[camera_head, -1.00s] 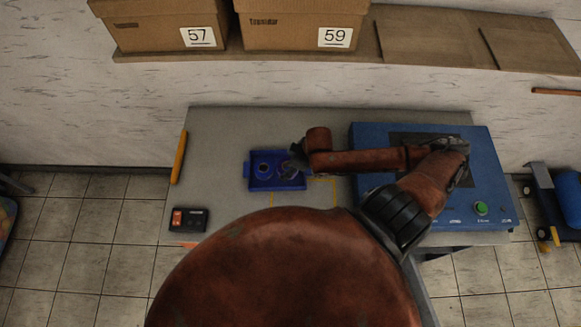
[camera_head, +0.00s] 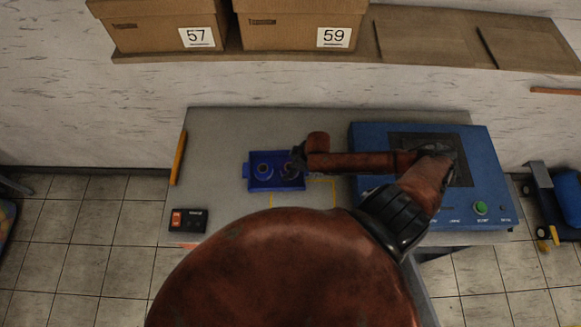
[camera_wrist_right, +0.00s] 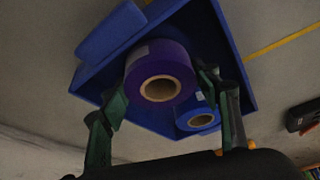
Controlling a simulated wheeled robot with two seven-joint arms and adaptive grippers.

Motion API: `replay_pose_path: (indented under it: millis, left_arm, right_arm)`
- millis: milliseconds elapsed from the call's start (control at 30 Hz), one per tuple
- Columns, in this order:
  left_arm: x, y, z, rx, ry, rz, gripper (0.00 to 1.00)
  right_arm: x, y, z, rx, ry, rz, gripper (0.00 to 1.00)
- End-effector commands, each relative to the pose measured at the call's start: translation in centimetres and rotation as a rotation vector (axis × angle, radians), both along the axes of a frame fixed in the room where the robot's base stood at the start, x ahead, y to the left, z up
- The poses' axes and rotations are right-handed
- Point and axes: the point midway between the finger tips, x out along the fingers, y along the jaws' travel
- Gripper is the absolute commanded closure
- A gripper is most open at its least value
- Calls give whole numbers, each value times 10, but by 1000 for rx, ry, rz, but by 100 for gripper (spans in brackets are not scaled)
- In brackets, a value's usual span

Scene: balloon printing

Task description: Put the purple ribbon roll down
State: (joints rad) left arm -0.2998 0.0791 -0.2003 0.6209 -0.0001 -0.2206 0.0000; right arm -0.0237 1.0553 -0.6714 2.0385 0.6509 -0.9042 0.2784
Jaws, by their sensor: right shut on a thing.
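The purple ribbon roll (camera_wrist_right: 172,65) is between the fingers of my right gripper (camera_wrist_right: 163,98), which is shut on it. In the wrist view the roll is over or inside a blue tray (camera_wrist_right: 104,32), beside a blue roll (camera_wrist_right: 196,119). I cannot tell whether it touches the tray floor. In the head view my right gripper (camera_head: 298,158) is at the right part of the blue tray (camera_head: 250,185) and hides most of the purple roll. The blue roll (camera_head: 263,169) sits in the tray's left part. My left gripper is not in view.
A blue machine (camera_head: 487,178) with a green button stands on the right of the grey table (camera_head: 225,130). A black switch box (camera_head: 188,220) is at the front left. A yellow outline (camera_head: 334,192) lies right of the tray. Boxes stand on a shelf behind.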

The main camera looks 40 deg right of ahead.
Motion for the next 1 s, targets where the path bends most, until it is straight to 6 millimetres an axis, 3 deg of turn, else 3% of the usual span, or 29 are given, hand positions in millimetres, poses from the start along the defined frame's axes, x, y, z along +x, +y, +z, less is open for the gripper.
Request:
replay_pose_path:
  millis: [67, 100, 300, 667, 833, 1000]
  left_arm:
    - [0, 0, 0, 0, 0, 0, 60]
    - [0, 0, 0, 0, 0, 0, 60]
    - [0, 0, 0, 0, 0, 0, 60]
    - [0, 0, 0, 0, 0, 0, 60]
    - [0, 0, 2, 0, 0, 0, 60]
    - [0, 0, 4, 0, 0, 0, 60]
  right_arm:
    - [0, 0, -2, 1, 0, 0, 68]
    - [0, 0, -2, 1, 0, 0, 40]
    - [0, 0, -2, 0, 0, 0, 27]
    - [0, -1, 2, -1, 0, 0, 26]
    - [-9, -6, 24, -3, 0, 1, 26]
    - [-21, -13, 58, -3, 1, 2, 26]
